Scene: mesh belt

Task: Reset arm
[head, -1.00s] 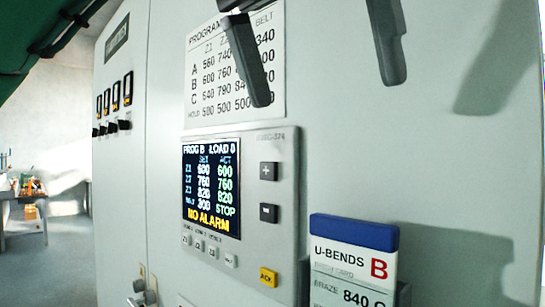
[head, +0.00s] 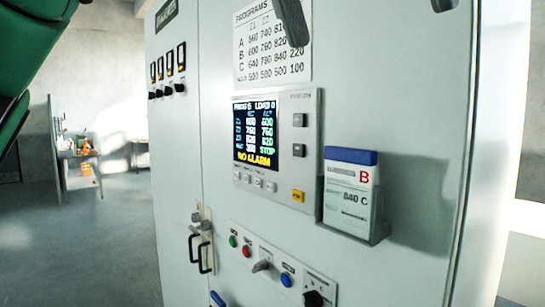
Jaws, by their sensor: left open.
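My left gripper (head: 370,26) shows at the top edge of the head view. Its two dark fingers are spread wide apart, with nothing visible between them. One finger hangs in front of the program sheet (head: 262,62), and only the tip of the other shows further right. The rest of this gripper is cut off by the top of the picture. My right gripper is not in view.
A pale cabinet carries a control panel (head: 311,140) reading NO ALARM. Right of it is a card holder (head: 378,222) with a blue-topped card (head: 350,156). Open floor (head: 95,245) lies left.

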